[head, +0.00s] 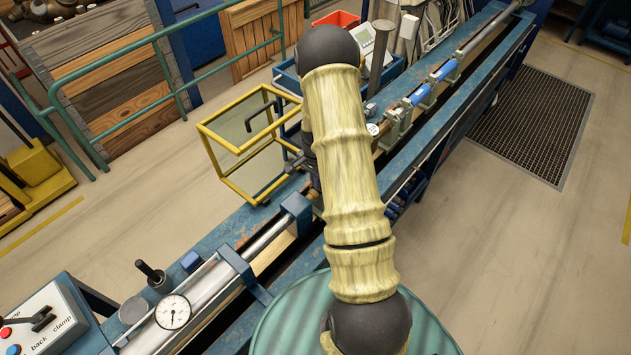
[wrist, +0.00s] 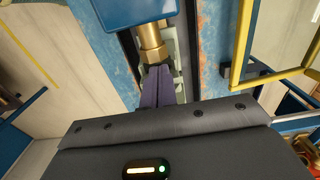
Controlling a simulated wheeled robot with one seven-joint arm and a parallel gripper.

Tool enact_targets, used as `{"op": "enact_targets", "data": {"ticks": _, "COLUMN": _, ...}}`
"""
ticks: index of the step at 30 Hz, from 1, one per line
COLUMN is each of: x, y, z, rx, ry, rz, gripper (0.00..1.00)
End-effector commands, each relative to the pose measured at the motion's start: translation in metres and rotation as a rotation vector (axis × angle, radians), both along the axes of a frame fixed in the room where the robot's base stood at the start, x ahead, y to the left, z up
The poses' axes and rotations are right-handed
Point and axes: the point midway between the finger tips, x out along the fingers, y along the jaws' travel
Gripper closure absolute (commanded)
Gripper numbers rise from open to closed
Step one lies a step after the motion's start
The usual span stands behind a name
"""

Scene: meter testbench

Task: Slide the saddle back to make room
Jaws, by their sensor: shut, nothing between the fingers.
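In the wrist view my gripper (wrist: 158,70) has its dark purple fingers together and empty. The tips are just below a brass hex fitting (wrist: 152,42) on a blue block (wrist: 137,10); I cannot tell whether they touch. A pale grey-green bracket (wrist: 177,70) shows beside and behind the fingers. In the head view the blue test bench (head: 215,240) runs diagonally, with a blue block (head: 297,207) at the end of a steel rod. I cannot tell which part is the saddle.
A lever box (head: 45,322) marked "back" and "clamp" and a dial gauge (head: 173,312) are at the lower left. A yellow frame (head: 225,145) stands beside the bench. Blue meters (head: 421,94) sit farther along the bench. The floor to the right is clear around a dark mat (head: 535,122).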

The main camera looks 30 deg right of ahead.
Motion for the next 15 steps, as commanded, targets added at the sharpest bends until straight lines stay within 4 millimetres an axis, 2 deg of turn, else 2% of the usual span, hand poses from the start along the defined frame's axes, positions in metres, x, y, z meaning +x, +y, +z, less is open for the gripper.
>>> {"op": "enact_targets", "data": {"ticks": 5, "x": 0.0, "y": 0.0, "z": 0.013, "rx": -0.001, "ry": -0.001, "rz": 0.001, "gripper": 1.0}}
{"op": "enact_targets", "data": {"ticks": 15, "x": 0.001, "y": 0.0, "z": 0.072, "rx": -0.002, "ry": -0.002, "rz": 0.001, "gripper": 1.0}}
